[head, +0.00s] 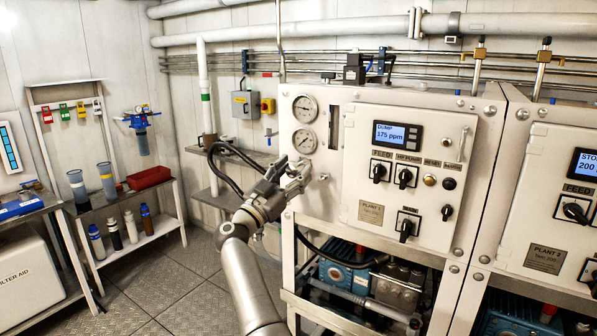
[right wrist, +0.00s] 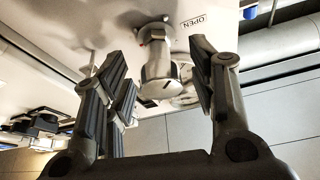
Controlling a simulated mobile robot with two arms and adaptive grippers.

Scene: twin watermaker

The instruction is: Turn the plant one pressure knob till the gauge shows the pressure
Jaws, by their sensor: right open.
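The plant one panel (head: 372,210) is a white cabinet with two round gauges at its upper left, an upper gauge (head: 305,108) and a lower gauge (head: 305,141). Their needles are too small to read surely. My right gripper (head: 293,171) is at the panel's left side, just below the lower gauge. In the right wrist view, a metal knob (right wrist: 158,75) stands out from the panel between the open fingers of the gripper (right wrist: 160,85), with gaps at both sides. An "OPEN" label is beside it. In the head view the gripper hides the knob. My left gripper is not in view.
The plant one display (head: 397,135) reads "DUMP 175 ppm", with black switches below it. The plant 2 panel (head: 545,190) stands at the right. A black hose (head: 225,160) hangs left of the gripper. A shelf with bottles and a red tray (head: 148,178) stands at the left.

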